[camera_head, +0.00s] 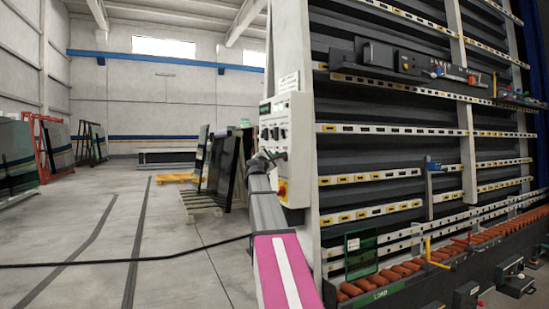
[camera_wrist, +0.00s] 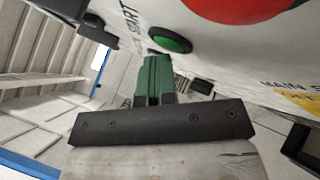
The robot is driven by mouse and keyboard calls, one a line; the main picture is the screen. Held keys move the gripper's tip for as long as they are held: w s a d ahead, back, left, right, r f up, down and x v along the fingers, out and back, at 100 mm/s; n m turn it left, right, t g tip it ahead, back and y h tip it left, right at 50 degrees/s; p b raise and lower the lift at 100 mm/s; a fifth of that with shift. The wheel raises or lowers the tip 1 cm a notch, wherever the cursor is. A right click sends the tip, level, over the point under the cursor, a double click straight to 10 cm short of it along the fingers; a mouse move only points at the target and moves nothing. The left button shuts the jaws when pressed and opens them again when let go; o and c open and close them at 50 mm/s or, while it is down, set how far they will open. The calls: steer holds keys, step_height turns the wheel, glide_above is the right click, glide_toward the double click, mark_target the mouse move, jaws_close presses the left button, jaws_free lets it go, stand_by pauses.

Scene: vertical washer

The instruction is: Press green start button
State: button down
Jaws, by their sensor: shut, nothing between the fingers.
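The green start button (camera_wrist: 170,40) is a round green disc in a black ring on the pale panel face, next to the printed word START, in the wrist view. My gripper (camera_wrist: 156,60) has its green fingers shut together and empty. The fingertips lie just below the button in the picture, very close to it; I cannot tell whether they touch. In the head view my gripper (camera_head: 268,158) is at the front of the grey control panel (camera_head: 297,130), about mid-height. The green button is not distinguishable there.
A large red button (camera_wrist: 235,4) is close to the green one, at the top of the wrist view. A black knob (camera_wrist: 68,8) is to the left. The washer's conveyor rollers (camera_head: 380,280) run to the right. Glass racks (camera_head: 222,165) stand behind; the floor at left is open.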

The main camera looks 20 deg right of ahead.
steer(key=shift+a, duration=0.9)
